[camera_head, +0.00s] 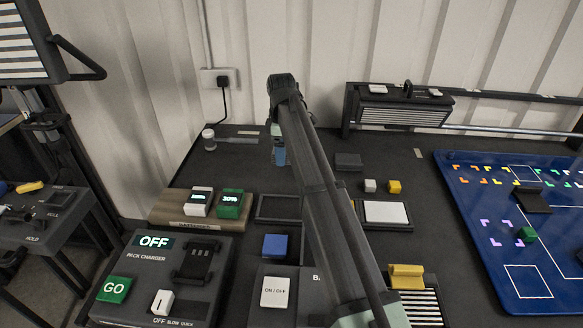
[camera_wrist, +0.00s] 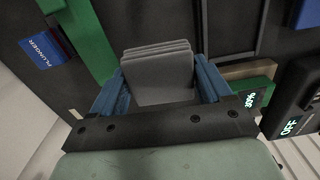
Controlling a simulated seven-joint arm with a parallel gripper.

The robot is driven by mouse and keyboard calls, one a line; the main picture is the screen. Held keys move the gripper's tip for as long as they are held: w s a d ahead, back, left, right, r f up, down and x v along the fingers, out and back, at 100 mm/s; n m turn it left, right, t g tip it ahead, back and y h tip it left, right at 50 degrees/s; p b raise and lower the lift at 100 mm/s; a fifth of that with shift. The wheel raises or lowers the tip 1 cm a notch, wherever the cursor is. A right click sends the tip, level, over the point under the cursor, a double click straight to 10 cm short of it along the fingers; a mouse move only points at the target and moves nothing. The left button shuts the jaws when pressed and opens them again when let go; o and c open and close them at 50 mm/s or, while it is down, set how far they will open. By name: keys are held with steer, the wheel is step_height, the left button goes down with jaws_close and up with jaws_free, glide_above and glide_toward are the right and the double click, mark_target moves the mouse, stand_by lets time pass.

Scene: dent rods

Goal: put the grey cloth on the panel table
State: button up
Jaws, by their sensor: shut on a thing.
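The grey cloth (camera_wrist: 158,78) shows in the wrist view as a folded stack of several layers. It sits between the two blue fingers of my gripper (camera_wrist: 160,84), which is shut on it. In the head view my gripper (camera_head: 280,155) is at the back left of the dark table, with a blue finger visible; I cannot make out the cloth there. A blue panel (camera_head: 470,235) with coloured corner marks lies at the right of the head view; I cannot tell whether this is the panel table.
The pack charger (camera_head: 150,275) is at the front left, with green-display blocks (camera_head: 231,203) behind it. A blue block (camera_head: 275,246), a white pad (camera_head: 386,213) and a yellow block (camera_head: 394,187) stand near my arm. A dark block (camera_head: 527,199) and a green block (camera_head: 527,234) occupy the blue panel.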

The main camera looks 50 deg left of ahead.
mark_target(284, 183)
steer(key=shift+f+n, duration=0.2)
steer(key=shift+n, duration=0.1)
steer(key=shift+f, duration=4.8)
steer(key=shift+f, duration=0.15)
steer(key=o, duration=0.9)
steer(key=shift+o, duration=0.2)
step_height(284, 183, up, 12)
steer(key=shift+r, duration=0.15)
